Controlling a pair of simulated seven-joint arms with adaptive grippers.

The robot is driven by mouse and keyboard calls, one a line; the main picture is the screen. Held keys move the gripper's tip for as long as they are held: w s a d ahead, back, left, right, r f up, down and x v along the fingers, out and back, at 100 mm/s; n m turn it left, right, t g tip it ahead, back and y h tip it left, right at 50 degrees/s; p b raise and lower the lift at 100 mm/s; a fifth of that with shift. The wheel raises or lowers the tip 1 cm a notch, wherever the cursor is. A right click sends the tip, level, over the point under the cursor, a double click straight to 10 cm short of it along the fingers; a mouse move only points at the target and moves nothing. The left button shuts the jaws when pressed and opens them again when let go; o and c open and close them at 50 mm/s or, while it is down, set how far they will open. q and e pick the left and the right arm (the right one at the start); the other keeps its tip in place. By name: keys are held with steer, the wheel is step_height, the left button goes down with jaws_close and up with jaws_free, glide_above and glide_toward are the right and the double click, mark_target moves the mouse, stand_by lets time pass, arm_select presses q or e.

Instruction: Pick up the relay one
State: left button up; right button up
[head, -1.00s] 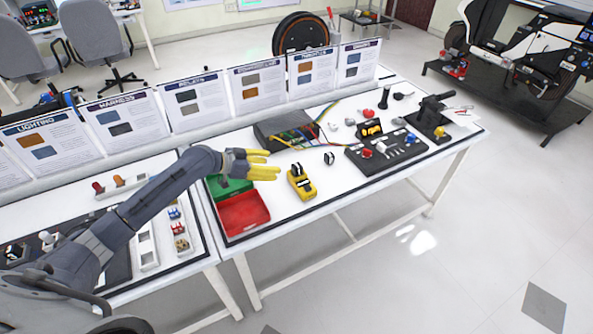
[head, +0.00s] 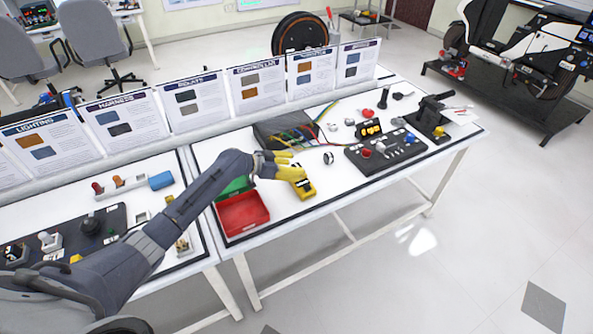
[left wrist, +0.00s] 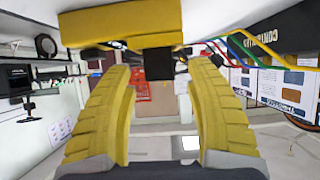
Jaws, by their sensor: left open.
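My left gripper (head: 296,166) is open, its yellow fingers at the upper end of a yellow device (head: 304,188) on the white table. The left wrist view, upside down, shows the yellow device (left wrist: 120,22) with a small black block (left wrist: 158,65) on it. The block lies between my open fingers with gaps on both sides, so it is not gripped. I cannot tell for sure that this block is relay one. A similar small black and white piece (head: 328,158) stands on the table to the right. My right gripper is not in view.
A red bin (head: 242,214) and a green bin (head: 236,187) lie under and beside my left forearm. A dark box with coloured wires (head: 283,130) stands behind the gripper. A black panel (head: 386,152) lies right. Standing cards line the back. The front right table is clear.

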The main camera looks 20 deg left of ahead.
arm_select(q)
steer(key=shift+x, duration=0.9)
steer(key=shift+o, duration=0.3)
jaws_close()
